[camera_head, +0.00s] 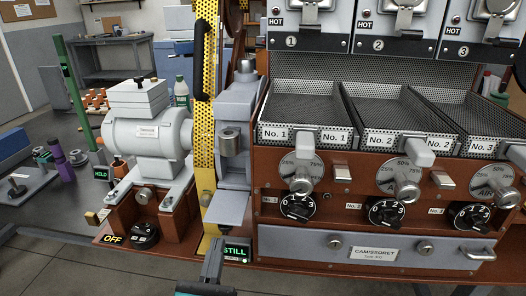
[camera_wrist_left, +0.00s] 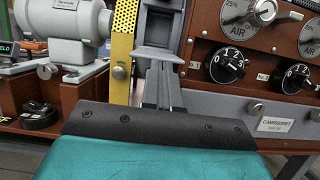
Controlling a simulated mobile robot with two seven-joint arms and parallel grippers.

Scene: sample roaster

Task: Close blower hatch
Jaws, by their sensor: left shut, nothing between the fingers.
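A light grey flap (camera_head: 226,207), which looks like the blower hatch, juts out low at the front of the housing. In the left wrist view the flap (camera_wrist_left: 160,55) shows nearly edge-on, just above my fingertips. My left gripper (camera_head: 214,245) is shut and empty, just below the flap, by the green STILL display (camera_head: 236,250). The fingers (camera_wrist_left: 161,72) point up at the flap; I cannot tell whether they touch it. My right gripper is not in view.
A grey motor (camera_head: 146,135) on a brown base stands to the left, with the OFF knob (camera_head: 145,236) in front. Dials, levers and perforated trays (camera_head: 304,112) fill the brown panel to the right. A grey drawer (camera_head: 350,250) runs below them.

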